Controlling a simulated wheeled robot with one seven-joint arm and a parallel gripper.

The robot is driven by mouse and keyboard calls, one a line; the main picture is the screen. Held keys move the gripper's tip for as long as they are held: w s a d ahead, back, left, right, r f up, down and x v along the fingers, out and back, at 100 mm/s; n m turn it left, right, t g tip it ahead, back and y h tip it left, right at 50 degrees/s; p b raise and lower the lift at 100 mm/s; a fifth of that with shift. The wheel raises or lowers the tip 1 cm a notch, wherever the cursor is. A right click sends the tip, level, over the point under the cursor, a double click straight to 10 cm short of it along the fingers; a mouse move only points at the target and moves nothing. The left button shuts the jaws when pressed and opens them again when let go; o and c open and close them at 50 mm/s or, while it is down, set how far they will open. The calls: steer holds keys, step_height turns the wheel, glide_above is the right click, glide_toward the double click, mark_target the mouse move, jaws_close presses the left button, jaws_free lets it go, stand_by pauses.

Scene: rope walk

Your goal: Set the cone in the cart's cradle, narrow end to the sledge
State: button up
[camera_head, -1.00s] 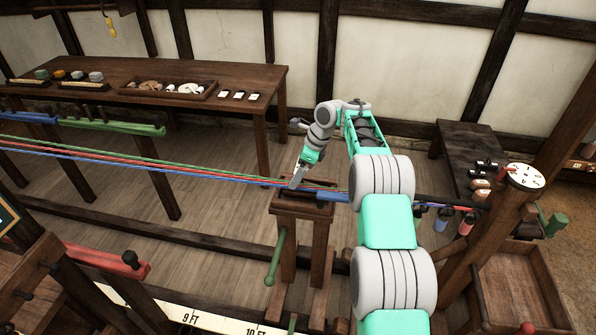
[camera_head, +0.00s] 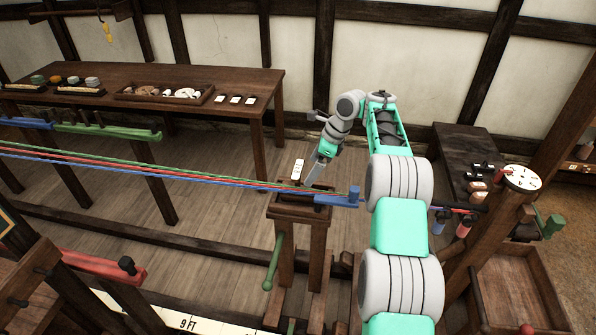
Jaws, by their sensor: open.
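The cart is a dark wooden stand (camera_head: 286,211) in the middle, with a shallow recess on its top. A small white piece (camera_head: 298,168) with dark marks shows upright just above the cart's top; I cannot tell whether it is the cone. My gripper (camera_head: 312,180) is open, pointing down over the cart's top, just right of the white piece. The space between its fingers is hard to see. The cradle is partly hidden by the gripper and strands. I cannot pick out the sledge for certain.
Green, red and blue strands (camera_head: 180,172) run across the cart's top. A blue bar with a peg (camera_head: 338,200) lies at its right edge. A long table (camera_head: 200,78) stands behind. A post with a white dial (camera_head: 522,177) and a crate (camera_head: 520,285) are at right.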

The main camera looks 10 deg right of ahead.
steer(key=s+d, duration=0.3)
steer(key=d, duration=0.4)
steer(key=s+a+r+n+t+h, duration=0.1)
steer(key=s+a+r+n, duration=0.45)
steer(key=r, duration=0.25)
steer(key=s+a+r+n+t, duration=0.1)
steer(key=s+a+r+n, duration=0.4)
steer(key=a+r, duration=0.15)
steer(key=s+f+n+t+h, duration=0.1)
steer(key=s+f+n+h, duration=0.2)
steer(key=s+n, duration=0.9)
steer(key=s, duration=0.8)
steer(key=shift+s+a, duration=0.15)
